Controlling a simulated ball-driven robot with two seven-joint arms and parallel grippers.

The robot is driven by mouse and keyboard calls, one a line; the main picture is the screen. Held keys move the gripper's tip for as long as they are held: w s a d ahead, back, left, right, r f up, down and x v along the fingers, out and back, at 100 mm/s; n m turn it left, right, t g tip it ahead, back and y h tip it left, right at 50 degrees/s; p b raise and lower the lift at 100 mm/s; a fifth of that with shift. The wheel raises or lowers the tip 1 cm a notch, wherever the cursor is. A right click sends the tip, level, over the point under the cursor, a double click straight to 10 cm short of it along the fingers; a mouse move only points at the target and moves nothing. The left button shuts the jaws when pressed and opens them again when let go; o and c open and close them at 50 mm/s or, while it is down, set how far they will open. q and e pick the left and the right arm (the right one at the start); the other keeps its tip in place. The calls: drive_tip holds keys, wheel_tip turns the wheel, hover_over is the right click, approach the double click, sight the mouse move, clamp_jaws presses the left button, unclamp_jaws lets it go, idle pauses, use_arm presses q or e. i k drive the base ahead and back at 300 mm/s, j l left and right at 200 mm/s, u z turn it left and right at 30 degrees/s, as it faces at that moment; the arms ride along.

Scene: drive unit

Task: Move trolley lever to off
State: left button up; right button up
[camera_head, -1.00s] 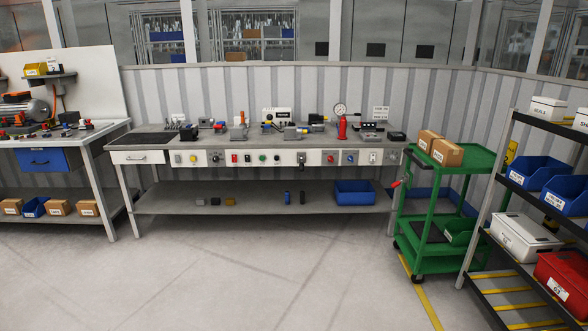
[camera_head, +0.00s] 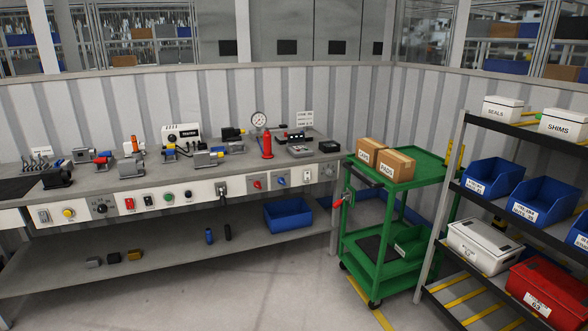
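The green trolley (camera_head: 372,261) stands right of the workbench in the head view, between it and the shelf rack. A lever with a red handle (camera_head: 340,203) sits on the trolley's left front side, near the front-left post below the top tray. It is small here, and I cannot read its setting or any label. Two cardboard boxes, caps (camera_head: 369,151) and pads (camera_head: 397,166), stand on the trolley's top tray. Neither of my grippers is in view.
The workbench (camera_head: 215,177) carries motors, a red cylinder (camera_head: 267,145) and a row of switches. A shelf rack (camera_head: 442,210) with blue bins and a red box (camera_head: 549,287) stands close on the right. The floor (camera_head: 262,298) in front of the trolley is clear, with yellow lines.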

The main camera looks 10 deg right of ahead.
sight(339, 202)
drive_tip(key=i+j+z, duration=0.2)
drive_tip(key=z, duration=0.15)
drive_tip(key=i+j+z, duration=0.7)
drive_tip(key=k+j, duration=0.05)
